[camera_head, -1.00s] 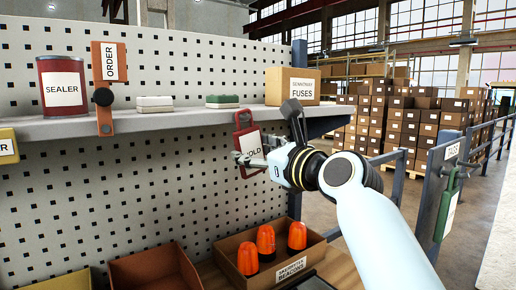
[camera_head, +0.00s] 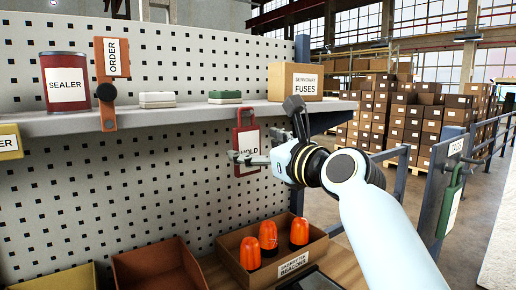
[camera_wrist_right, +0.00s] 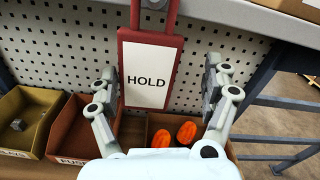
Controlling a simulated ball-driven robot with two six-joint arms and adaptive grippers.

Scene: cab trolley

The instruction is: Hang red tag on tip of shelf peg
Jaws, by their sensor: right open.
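The red tag (camera_head: 246,139), with a white HOLD label, hangs upright at the front edge of the shelf (camera_head: 180,116) in the head view. In the right wrist view the red tag (camera_wrist_right: 126,60) is seen face-on, and its loop runs out of the top of the picture. The peg tip is not clearly visible. My right gripper (camera_head: 248,158) is open at the tag's lower half. In the wrist view the right gripper's fingers (camera_wrist_right: 160,88) stand apart, one on each side of the tag, with gaps. My left gripper is not in view.
Below is a bin (camera_head: 233,258) of orange beacons.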

